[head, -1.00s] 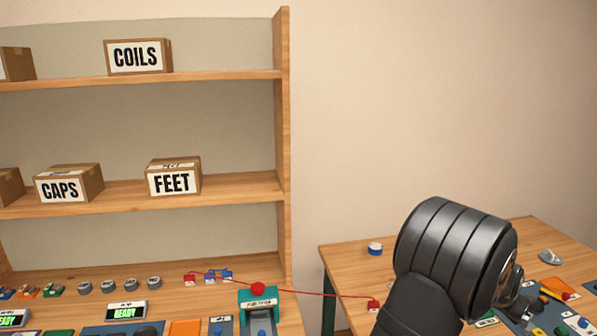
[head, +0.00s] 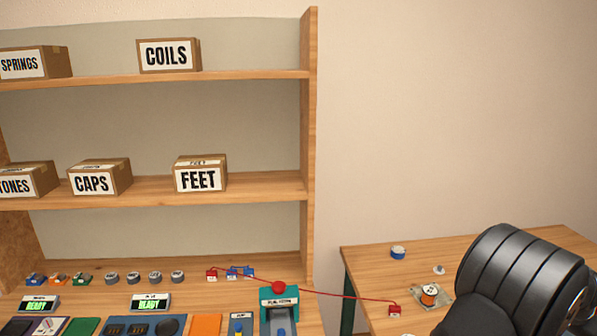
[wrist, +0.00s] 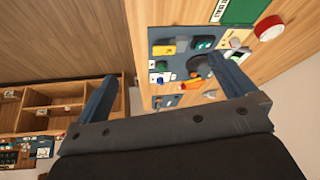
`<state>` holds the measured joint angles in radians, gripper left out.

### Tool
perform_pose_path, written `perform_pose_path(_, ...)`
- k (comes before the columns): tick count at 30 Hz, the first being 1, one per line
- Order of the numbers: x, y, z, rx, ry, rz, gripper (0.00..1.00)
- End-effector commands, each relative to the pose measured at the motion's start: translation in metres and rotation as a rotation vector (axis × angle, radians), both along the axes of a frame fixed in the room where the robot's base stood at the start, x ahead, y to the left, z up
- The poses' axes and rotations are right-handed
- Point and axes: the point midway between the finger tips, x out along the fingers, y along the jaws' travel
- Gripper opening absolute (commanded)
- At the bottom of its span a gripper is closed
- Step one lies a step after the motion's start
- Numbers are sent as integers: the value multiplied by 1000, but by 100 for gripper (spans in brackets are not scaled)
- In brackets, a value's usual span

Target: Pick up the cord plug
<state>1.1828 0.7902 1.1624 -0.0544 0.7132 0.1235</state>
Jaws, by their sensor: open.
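A thin red cord (head: 345,296) runs from the left bench across the gap to the right table. A red block (head: 394,311) is at its right end, on the right table near its left edge. Another red block (head: 211,275) is at its left end, on the bench below the shelves. I cannot tell for sure which block is the plug. My gripper (wrist: 163,74) shows in the wrist view with its fingers wide apart and nothing between them. In the head view, my dark arm covers the right table's right part and the gripper does not show.
An orange spool (head: 429,296), a blue-and-white round part (head: 397,252) and a small knob (head: 439,269) are on the right table. A teal press (head: 279,305) with a red knob stands at the left bench's right end. In the wrist view, a blue parts tray (wrist: 190,48) lies below.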

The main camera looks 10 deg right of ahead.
Motion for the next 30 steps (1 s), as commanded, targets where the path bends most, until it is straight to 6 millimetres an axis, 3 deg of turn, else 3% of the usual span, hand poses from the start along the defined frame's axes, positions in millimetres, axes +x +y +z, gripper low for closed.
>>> perform_pose_path(12,0,0,0,0,0,0,100)
perform_pose_path(21,0,0,0,0,0,0,44)
perform_pose_path(30,6,3,0,3,-1,-1,44)
